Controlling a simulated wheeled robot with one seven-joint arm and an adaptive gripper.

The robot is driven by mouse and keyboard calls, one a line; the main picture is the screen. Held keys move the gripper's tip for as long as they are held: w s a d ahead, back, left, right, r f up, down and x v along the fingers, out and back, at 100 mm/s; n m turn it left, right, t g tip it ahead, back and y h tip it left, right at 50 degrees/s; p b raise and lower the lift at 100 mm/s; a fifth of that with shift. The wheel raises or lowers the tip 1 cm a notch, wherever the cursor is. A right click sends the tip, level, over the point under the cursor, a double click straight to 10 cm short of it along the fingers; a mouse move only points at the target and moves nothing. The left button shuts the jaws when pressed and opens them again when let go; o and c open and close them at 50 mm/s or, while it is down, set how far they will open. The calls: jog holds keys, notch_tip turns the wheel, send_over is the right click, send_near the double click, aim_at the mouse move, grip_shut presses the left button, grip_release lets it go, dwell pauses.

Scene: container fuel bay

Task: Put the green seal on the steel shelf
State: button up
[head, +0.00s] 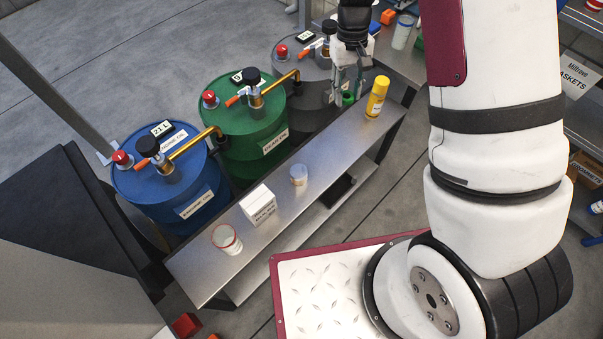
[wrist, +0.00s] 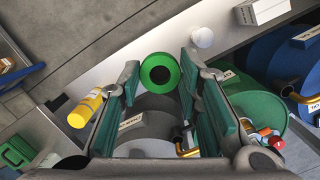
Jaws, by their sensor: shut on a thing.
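The green seal (head: 348,98) is a small round green ring, and it shows in the wrist view (wrist: 160,73) with a dark centre between my fingertips. My gripper (head: 346,92) is shut on it, with one finger at each side; it also shows in the wrist view (wrist: 160,88). The steel shelf (head: 324,166) is a long narrow metal top in front of the drums. The seal is at the shelf's far end, beside the yellow spray can (head: 377,97). I cannot tell whether the seal touches the shelf.
A blue drum (head: 165,190), a green drum (head: 240,130) and a grey drum (head: 300,70) with taps line the shelf's back. A white box (head: 259,204), a small cup (head: 298,175) and a red-rimmed jar (head: 226,239) stand on it. Bare shelf lies between cup and can.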

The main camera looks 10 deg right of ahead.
jog(key=s+d+f+n+b, duration=0.1)
jog(key=s+f+n+b, duration=0.1)
jog(key=f+b, duration=0.55)
jog(key=s+d+f+n+b, duration=0.1)
jog(key=f+n+b, duration=0.25)
jog(key=f, duration=0.65)
jog(key=n+h+b, duration=0.1)
jog(key=n+b, duration=0.4)
jog(key=b, duration=1)
send_over(326, 156)
jog(key=shift+t, duration=0.3)
notch_tip(326, 156, down, 15)
jog(key=shift+w+a+f, duration=0.1)
jog(key=shift+w+f, duration=0.05)
jog(key=shift+f, duration=0.05)
jog(key=shift+f+b, duration=1)
jog(key=shift+f, duration=0.7)
jog(key=shift+f, duration=0.1)
jog(key=shift+f, duration=0.1)
jog(key=o, duration=0.8)
jog(key=shift+o, duration=0.2)
